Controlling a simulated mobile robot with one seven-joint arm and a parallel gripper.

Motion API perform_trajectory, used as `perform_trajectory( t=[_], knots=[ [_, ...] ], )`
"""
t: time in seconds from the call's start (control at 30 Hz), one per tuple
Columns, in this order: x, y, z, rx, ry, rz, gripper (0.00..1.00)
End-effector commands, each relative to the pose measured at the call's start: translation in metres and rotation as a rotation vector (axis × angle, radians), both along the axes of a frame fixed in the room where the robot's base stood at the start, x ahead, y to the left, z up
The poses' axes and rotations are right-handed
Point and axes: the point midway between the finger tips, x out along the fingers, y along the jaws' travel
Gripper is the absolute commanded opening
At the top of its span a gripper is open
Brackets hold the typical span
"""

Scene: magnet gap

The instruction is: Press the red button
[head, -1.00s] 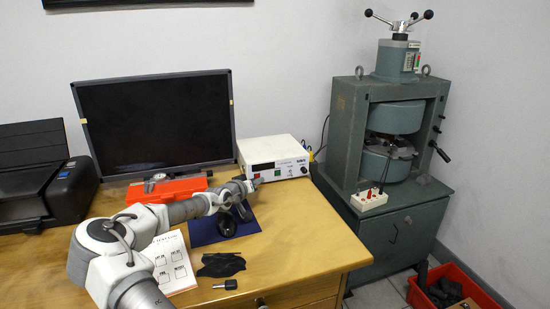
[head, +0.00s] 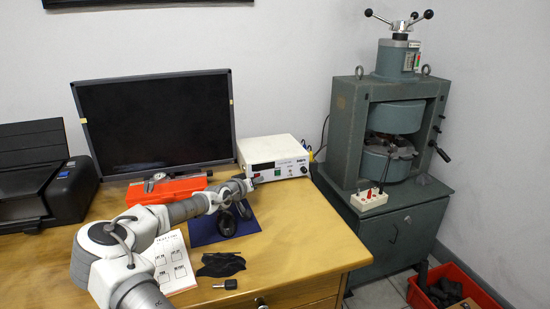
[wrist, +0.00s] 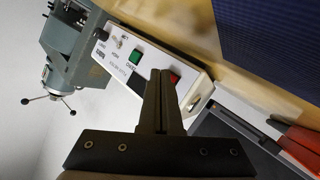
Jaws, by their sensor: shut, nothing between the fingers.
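The red button (wrist: 174,78) is on the front panel of a white control box (wrist: 122,50). In the wrist view it shows just right of my fingertips, partly covered by them. My gripper (wrist: 160,72) is shut and empty, its tips right beside the button in the picture; I cannot tell whether they touch it. A green button (wrist: 134,57) sits further along the panel. In the head view the white box (head: 272,148) stands at the back of the desk, right of the monitor, with my gripper (head: 252,183) low at the left end of its front.
A dark monitor (head: 155,122) and an orange case (head: 168,190) are left of the box. A blue mat (head: 205,232) lies under my wrist. A black cloth (head: 220,265) and printed sheet (head: 172,262) lie nearer. The desk's right part (head: 305,225) is clear.

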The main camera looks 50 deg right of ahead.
Motion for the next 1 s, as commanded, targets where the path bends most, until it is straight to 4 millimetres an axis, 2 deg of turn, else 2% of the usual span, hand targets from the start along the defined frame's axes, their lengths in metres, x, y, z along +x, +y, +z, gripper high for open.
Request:
perform_trajectory(
  t=[0.73, 1.0],
  knots=[
    [0.0041, -0.0026, 0.0002, 0.000, -0.001, 0.000, 0.00],
    [-0.0035, 0.0015, 0.0004, 0.001, -0.001, -0.001, 0.00]
  ],
)
